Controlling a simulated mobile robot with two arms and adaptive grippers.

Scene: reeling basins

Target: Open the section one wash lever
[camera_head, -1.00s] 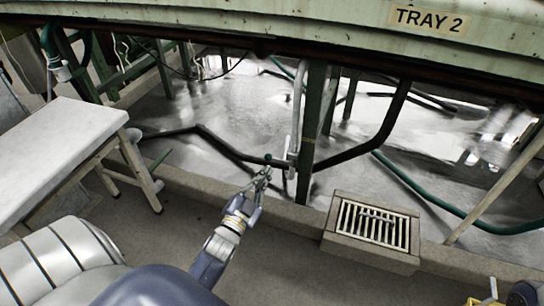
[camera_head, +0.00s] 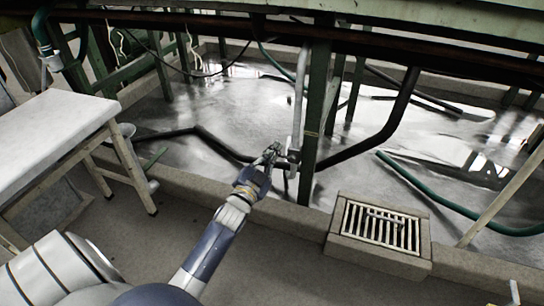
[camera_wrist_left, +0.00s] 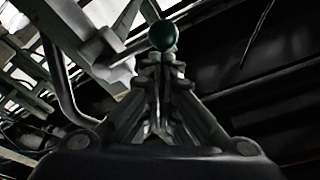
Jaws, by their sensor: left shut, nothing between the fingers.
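The wash lever shows in the left wrist view as a thin rod ending in a dark green ball knob (camera_wrist_left: 163,35). The rod runs to a pale valve body (camera_wrist_left: 115,58) on a grey pipe. In the head view the valve (camera_head: 292,156) sits low on the upright grey pipe (camera_head: 299,95), beside a green post. My left gripper (camera_head: 271,152) is shut and empty just left of the valve. In the left wrist view its fingertips (camera_wrist_left: 163,62) are right by the knob; I cannot tell whether they touch it. In the head view the gripper hides the knob.
A stone kerb (camera_head: 185,185) edges the wet floor. A drain grate (camera_head: 380,226) in a stone surround lies to the right. A white-topped table (camera_head: 50,130) stands at left. A green post (camera_head: 314,110) and dark pipes (camera_head: 385,135) crowd the valve.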

